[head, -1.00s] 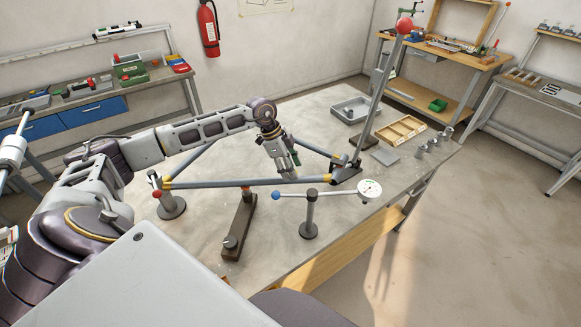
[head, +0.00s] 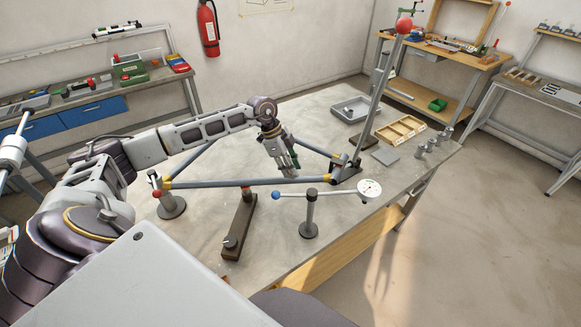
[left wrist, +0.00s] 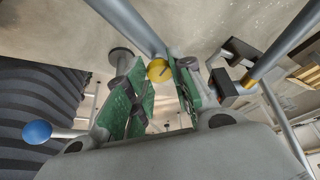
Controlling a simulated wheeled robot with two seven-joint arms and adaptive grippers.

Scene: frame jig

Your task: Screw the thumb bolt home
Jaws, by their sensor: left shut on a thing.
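My left gripper (head: 290,172) points down at the frame's front tube (head: 235,183), near the tube's right part. The grey tube (left wrist: 130,20) runs close beside the bolt. The bolt is hidden by the fingers in the head view, and how deep it sits cannot be told. My right gripper is not in view.
A dial gauge on a stand (head: 310,215) with a blue ball stands in front of the tube. A tall lever with a red ball (head: 404,25) rises at the right corner. A grey tray (head: 355,110) and a wooden divided box (head: 400,131) lie behind.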

